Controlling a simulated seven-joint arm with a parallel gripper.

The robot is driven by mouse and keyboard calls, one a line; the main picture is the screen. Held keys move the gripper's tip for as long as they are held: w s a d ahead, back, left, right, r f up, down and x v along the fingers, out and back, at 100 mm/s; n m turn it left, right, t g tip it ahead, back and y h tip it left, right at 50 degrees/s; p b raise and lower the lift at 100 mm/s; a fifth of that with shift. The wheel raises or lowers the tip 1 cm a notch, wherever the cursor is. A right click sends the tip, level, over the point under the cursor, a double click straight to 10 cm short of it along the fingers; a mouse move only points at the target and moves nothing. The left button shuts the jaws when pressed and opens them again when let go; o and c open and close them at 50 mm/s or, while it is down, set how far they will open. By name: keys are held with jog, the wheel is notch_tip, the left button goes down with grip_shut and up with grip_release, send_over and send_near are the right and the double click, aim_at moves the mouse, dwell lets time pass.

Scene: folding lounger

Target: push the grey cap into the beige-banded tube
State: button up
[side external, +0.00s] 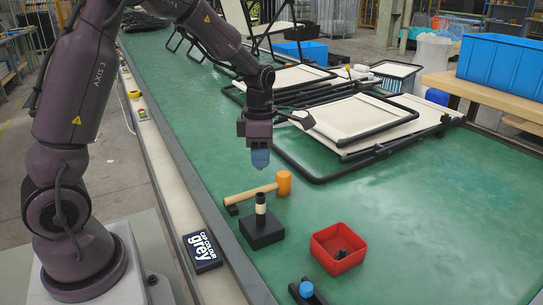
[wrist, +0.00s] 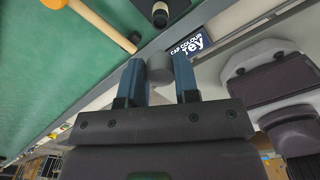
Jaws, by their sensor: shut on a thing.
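The beige-banded tube (side external: 261,204) is black with a pale band and stands upright on a black block (side external: 263,234) on the green table. Its end also shows at the top of the wrist view (wrist: 160,13). My gripper (side external: 260,160) points down above the tube, with a clear gap between them. In the wrist view my gripper's blue fingers (wrist: 159,72) are shut on the grey cap (wrist: 159,66), a short rounded piece. In the side view the cap is too small to make out between the fingertips.
A mallet with an orange head (side external: 284,183) lies just behind the block. A blue cap (side external: 306,288) is at the front. A sign (side external: 202,252) reads "cap colour grey". Lounger frames (side external: 350,118) lie farther back.

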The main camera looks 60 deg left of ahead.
jog(key=shift+f, duration=2.9)
jog(key=shift+f, duration=0.25)
jog(key=shift+f, duration=0.35)
jog(key=shift+f, duration=0.45)
dwell(0.5)
jog(key=o, duration=1)
jog(key=shift+c, duration=0.2)
